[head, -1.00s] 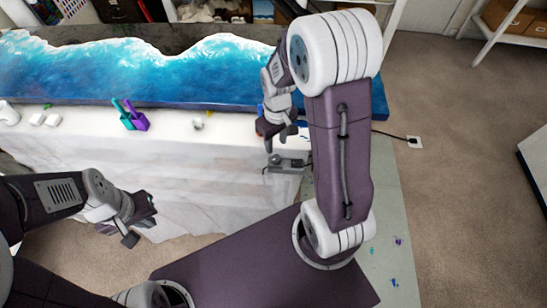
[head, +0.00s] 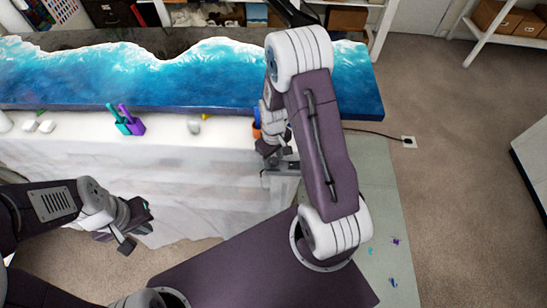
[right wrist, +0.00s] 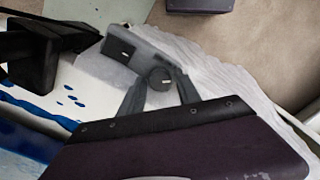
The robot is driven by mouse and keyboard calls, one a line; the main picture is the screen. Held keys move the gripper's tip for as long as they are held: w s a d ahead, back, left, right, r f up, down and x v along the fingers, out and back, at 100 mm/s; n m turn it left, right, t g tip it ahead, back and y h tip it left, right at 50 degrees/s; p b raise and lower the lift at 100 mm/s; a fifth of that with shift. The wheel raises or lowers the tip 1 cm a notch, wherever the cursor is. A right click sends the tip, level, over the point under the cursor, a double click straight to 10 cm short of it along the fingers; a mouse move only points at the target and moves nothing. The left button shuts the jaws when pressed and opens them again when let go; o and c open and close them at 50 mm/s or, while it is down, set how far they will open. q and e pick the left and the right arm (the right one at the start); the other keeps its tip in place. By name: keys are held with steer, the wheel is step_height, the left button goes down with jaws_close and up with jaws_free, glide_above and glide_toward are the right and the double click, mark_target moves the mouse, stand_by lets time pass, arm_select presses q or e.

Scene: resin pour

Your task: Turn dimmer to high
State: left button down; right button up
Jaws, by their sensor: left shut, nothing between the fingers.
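The dimmer, a small grey box, lies on the white marble surface near its right end; it shows in the head view (head: 285,167), partly hidden by my right gripper (head: 271,158). In the right wrist view the dimmer (right wrist: 120,53) has a round grey knob (right wrist: 161,78) with a light mark. My right gripper (right wrist: 160,88) is open, with a finger on each side of the knob; a small gap seems to show, but contact is hard to tell. My left gripper (head: 134,233) is shut and empty, low at the left in front of the marble side.
A blue and white resin wave slab (head: 150,75) runs behind the marble ledge. A teal and purple holder (head: 129,124) and an orange cup (head: 257,129) stand on the ledge, the cup close to my right gripper. A cable leads to a floor outlet (head: 408,142).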

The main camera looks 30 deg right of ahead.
jaws_close()
steer(key=m, duration=0.4)
steer(key=shift+r+p, duration=0.1)
steer(key=shift+p, duration=0.3)
steer(key=m, duration=0.5)
steer(key=shift+p, duration=0.35)
steer(key=m, duration=0.6)
steer(key=shift+w+p, duration=0.1)
steer(key=shift+p, duration=0.2)
steer(key=m, duration=0.4)
steer(key=shift+m, duration=0.6)
